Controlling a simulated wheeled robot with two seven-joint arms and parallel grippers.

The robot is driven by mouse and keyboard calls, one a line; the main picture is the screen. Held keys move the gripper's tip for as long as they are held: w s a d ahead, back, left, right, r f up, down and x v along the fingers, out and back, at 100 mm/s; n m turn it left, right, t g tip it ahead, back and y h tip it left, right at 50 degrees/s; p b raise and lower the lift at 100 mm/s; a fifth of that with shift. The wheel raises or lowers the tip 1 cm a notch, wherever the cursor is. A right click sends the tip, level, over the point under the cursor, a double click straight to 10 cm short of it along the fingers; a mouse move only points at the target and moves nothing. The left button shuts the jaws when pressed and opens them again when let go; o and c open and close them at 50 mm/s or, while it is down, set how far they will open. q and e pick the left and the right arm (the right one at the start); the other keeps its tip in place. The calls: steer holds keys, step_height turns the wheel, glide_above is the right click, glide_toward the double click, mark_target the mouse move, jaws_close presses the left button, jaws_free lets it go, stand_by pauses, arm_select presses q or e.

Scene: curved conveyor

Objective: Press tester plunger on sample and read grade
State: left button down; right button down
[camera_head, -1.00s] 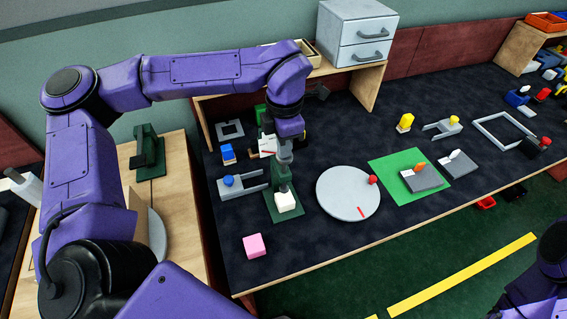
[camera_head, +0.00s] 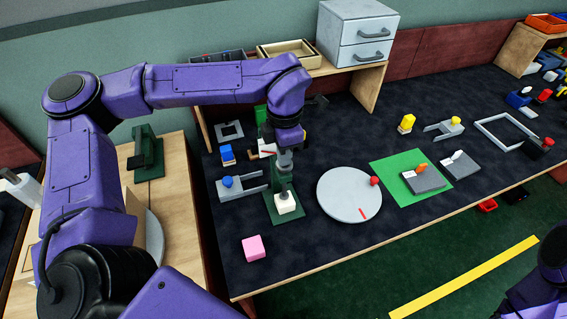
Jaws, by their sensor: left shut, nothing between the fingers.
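The tester has a dark green base (camera_head: 290,217) and a green post, and it stands near the front left of the dark table. A white sample block (camera_head: 287,204) sits on its base. My left gripper (camera_head: 285,163) is shut and points down over the top of the tester, directly above the sample. The gripper and wrist hide most of the plunger, and I cannot tell whether the fingertips touch it. A white dial face with a red mark (camera_head: 267,149) shows partly behind the gripper; its reading is too small to make out. My right gripper is out of view.
A pink cube (camera_head: 253,248) lies at the front left. A round grey turntable (camera_head: 345,197) with a red knob is right of the tester, then a green mat (camera_head: 388,172). A grey fixture with a blue knob (camera_head: 228,182) stands close on the left.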

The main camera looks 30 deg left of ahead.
arm_select(q)
steer(key=shift+f+b, duration=0.4)
steer(key=shift+f, duration=0.45)
steer(key=shift+s, duration=0.1)
step_height(320, 180, up, 9)
steer(key=p, duration=0.8)
steer(key=shift+p, duration=0.35)
steer(key=shift+f, duration=0.1)
